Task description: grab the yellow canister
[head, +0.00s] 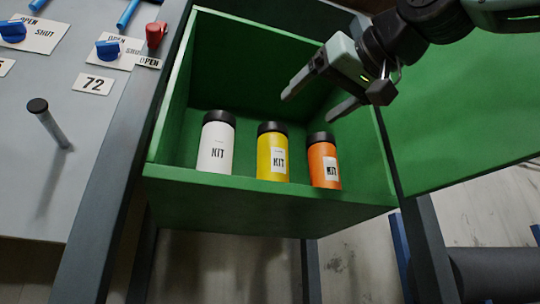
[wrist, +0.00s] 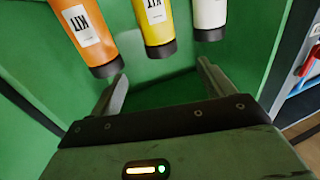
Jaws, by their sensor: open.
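The yellow canister (head: 272,152) has a black lid and a KIT label. It stands upright between a white canister (head: 215,146) and an orange canister (head: 323,162) in an open green box (head: 270,195). My gripper (head: 306,106) is open and empty, above and behind the canisters on the orange side. In the wrist view the yellow canister (wrist: 154,24) appears upside down, ahead of my gripper (wrist: 160,82) and roughly between the lines of its fingers. The fingers are apart from it. The orange canister (wrist: 88,42) and white canister (wrist: 209,14) flank it.
The green box walls surround the canisters closely. A green panel (head: 465,120) stands at the right. A grey panel (head: 45,180) with blue valve handles, a red handle (head: 155,35) and a lever lies at the left. Dark frame posts flank the box.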

